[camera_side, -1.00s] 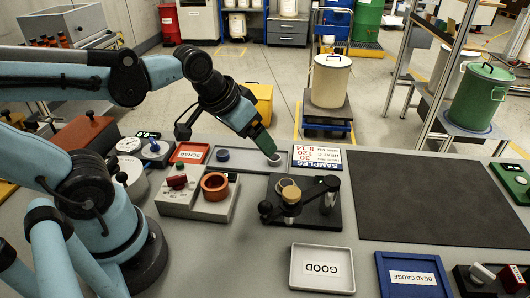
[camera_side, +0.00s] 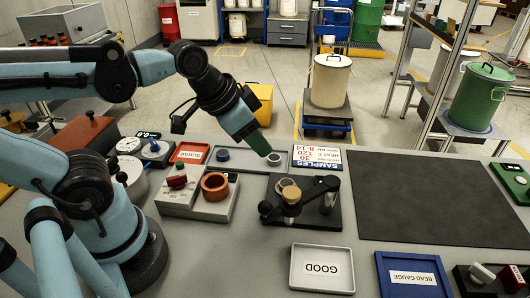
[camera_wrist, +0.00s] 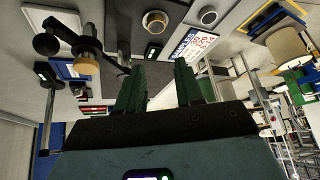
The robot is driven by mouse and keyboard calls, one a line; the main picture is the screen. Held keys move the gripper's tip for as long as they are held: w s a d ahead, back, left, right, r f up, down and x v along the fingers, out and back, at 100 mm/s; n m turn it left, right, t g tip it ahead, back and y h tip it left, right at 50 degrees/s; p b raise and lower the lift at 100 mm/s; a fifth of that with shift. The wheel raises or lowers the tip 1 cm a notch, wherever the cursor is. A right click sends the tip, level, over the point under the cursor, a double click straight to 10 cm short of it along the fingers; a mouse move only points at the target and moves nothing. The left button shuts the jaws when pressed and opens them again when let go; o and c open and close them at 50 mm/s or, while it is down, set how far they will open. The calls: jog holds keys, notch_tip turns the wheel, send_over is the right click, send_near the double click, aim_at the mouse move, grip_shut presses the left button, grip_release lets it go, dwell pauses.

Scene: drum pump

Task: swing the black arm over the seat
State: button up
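The black arm (camera_side: 308,198) stands on a black base plate (camera_side: 322,220), running from a post at the right to a round black knob at its left end. A tan cap (camera_side: 291,195) sits on the arm. In the wrist view the black arm (camera_wrist: 88,42) and its tan cap (camera_wrist: 85,64) are at the upper left. A pale ring (camera_side: 287,183), perhaps the seat, shows just behind the cap; it also shows in the wrist view (camera_wrist: 155,22). My gripper (camera_side: 264,148) is above and behind the fixture, touching nothing there. Its green fingers (camera_wrist: 158,85) are apart and empty.
A small grey cylinder (camera_side: 274,159) stands just below my fingertips. An orange ring (camera_side: 215,186) on a grey box is left of the fixture. A GOOD tray (camera_side: 322,287) lies in front. A dark mat (camera_side: 440,200) at the right is clear.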

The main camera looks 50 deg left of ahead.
jog(key=d+r+m+g, duration=0.1)
jog(key=d+m, duration=0.1)
jog(key=s+d+r+m+g+h, duration=0.1)
jog(key=d+m, duration=0.1)
jog(key=d, duration=0.1)
jog(key=s+d+r+m+h, duration=0.1)
jog(key=d+r+m, duration=0.1)
jog(key=m, duration=0.1)
jog(key=shift+d+r+g, duration=0.1)
jog(key=shift+d+g, duration=0.3)
grip_shut()
jog(key=s+d+r+m+g, duration=0.2)
jog(key=s+d+r+m, duration=0.1)
jog(key=d+m, duration=0.2)
jog(key=shift+r+g+h, duration=0.15)
jog(key=shift+g+h, duration=0.15)
jog(key=shift+h, duration=0.1)
notch_tip(320, 180, down, 10)
jog(key=shift+a, duration=0.35)
jog(key=shift+s, duration=0.1)
